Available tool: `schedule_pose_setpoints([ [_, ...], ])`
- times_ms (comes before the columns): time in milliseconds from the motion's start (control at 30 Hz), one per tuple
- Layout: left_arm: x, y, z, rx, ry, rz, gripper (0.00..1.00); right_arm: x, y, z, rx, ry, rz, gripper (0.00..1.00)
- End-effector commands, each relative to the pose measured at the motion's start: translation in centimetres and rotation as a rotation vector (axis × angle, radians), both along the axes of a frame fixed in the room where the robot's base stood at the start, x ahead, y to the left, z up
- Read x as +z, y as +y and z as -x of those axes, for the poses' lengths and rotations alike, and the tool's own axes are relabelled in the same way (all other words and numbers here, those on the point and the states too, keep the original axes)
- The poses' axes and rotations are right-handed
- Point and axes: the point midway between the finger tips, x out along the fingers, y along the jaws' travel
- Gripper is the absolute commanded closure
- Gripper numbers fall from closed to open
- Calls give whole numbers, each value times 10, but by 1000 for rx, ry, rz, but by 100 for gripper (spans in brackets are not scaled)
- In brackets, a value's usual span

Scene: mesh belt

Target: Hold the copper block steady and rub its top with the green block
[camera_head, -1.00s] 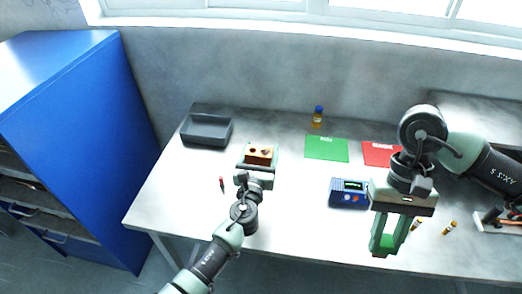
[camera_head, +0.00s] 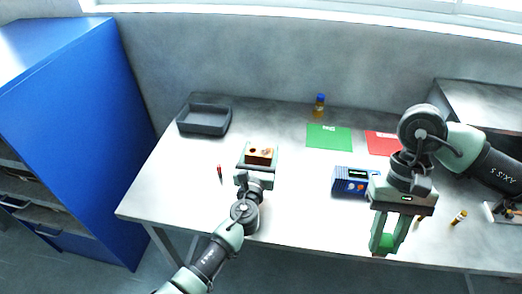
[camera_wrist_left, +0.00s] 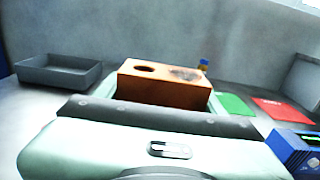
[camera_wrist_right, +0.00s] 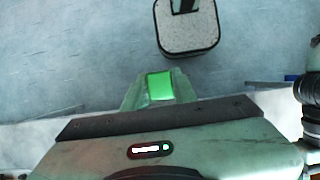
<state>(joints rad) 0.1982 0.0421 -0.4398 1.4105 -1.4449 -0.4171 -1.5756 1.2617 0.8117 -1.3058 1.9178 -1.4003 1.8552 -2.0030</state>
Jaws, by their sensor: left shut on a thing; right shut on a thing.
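The copper block (camera_head: 260,155) sits on the left part of the table, with dark spots on its top. My left gripper (camera_head: 258,166) is shut on it from the near side. In the left wrist view the copper block (camera_wrist_left: 165,84) shows a dark round spot and a dark smear on top. My right gripper (camera_head: 384,246) is shut on the green block (camera_head: 386,240) and points down at the table's front edge, right of the copper block and apart from it. In the right wrist view the green block (camera_wrist_right: 160,86) shows between the fingers.
A grey tray (camera_head: 204,121) stands at the back left. A blue device (camera_head: 349,181) is near my right gripper. A green mat (camera_head: 329,138), a red mat (camera_head: 383,143) and a bottle (camera_head: 319,106) are behind. A red marker (camera_head: 220,174) lies left. The table between the grippers is mostly clear.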

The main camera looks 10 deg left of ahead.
Motion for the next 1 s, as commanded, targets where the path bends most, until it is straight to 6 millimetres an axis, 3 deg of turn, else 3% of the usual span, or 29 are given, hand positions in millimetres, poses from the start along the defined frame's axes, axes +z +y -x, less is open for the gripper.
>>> schedule_pose_setpoints([
  [1000, -64, 0, 0, 0, -2, -1, 86, -61, 0, 0, 0, 0, 0, 100],
])
